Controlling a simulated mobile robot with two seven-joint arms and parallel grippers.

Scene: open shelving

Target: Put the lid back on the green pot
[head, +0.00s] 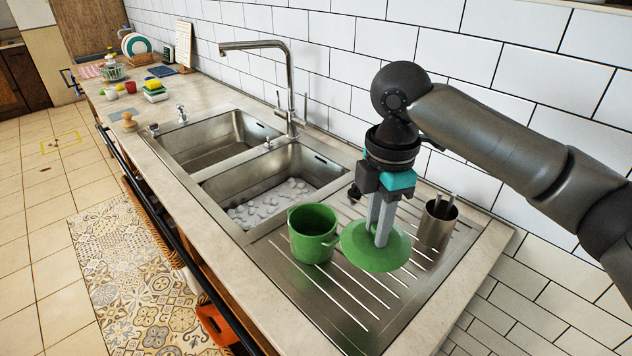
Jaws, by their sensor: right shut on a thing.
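The green pot (312,236) stands upright and uncovered on the ribbed steel drainboard, to the right of the sink basins. The green lid (362,255) is a round disc just to the right of the pot. My right gripper (381,236) points down with its fingers shut at the middle of the lid. The lid's near left edge comes close to the pot's right side; I cannot tell whether they touch or how high the lid is above the drainboard. The lid's knob is hidden by the fingers. My left gripper is not in view.
A metal utensil cup (437,226) stands on the drainboard right of the lid. The near sink basin (262,172) holds several pale pieces. A tall faucet (290,85) rises behind the basins. The white tiled wall (480,60) bounds the back. The drainboard's front part is free.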

